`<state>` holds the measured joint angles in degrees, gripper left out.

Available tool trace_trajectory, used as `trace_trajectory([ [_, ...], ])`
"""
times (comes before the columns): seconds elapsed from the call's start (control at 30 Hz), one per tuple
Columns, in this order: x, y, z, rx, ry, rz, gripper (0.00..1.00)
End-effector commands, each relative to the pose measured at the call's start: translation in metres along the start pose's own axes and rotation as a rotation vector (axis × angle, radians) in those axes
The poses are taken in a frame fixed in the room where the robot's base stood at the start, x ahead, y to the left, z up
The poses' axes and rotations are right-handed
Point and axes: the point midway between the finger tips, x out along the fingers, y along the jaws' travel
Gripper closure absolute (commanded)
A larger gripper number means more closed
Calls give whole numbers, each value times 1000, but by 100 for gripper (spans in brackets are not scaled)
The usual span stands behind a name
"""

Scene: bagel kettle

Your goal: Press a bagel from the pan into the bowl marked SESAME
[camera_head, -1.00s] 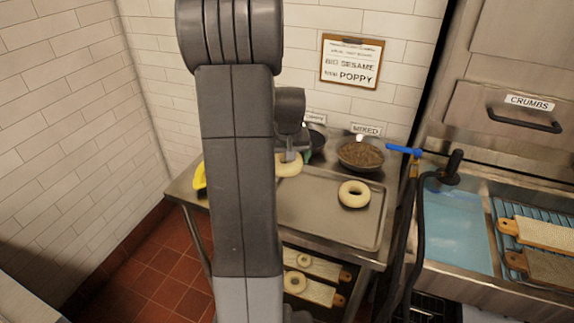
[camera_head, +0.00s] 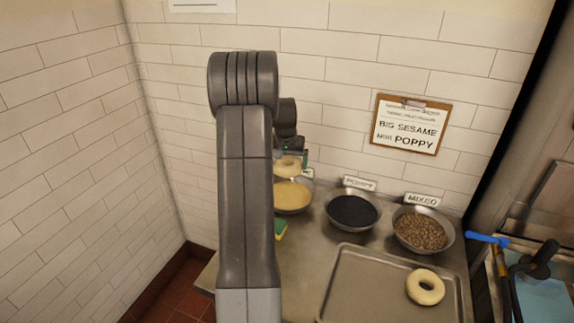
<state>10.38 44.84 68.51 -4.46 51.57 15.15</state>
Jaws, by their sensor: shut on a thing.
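My gripper (camera_head: 291,157) is shut on a pale bagel (camera_head: 287,167) and holds it over the left bowl (camera_head: 309,201), which contains pale yellow seeds. The bagel appears above the seeds, though the exact gap is hard to judge. The label behind this bowl (camera_head: 308,174) is mostly hidden by my gripper and the bagel, so its word cannot be read. My arm hides the bowl's left part. Another pale bagel (camera_head: 409,287) lies on the right of the metal pan (camera_head: 363,290).
A bowl of dark seeds (camera_head: 352,211) with a POPPY label and a bowl of brown seeds (camera_head: 421,231) marked MIXED stand to the right. A yellow-green sponge (camera_head: 281,229) lies beside my arm. A clipboard (camera_head: 411,124) hangs on the wall. Blue-handled fittings (camera_head: 487,239) are at the right.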

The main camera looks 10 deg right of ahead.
Motion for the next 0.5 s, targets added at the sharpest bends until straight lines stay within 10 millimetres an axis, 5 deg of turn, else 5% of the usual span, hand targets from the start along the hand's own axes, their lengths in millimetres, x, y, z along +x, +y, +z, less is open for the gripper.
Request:
trace_trajectory([
  [0.5, 44, 0, 12, 0, -1, 1, 31],
])
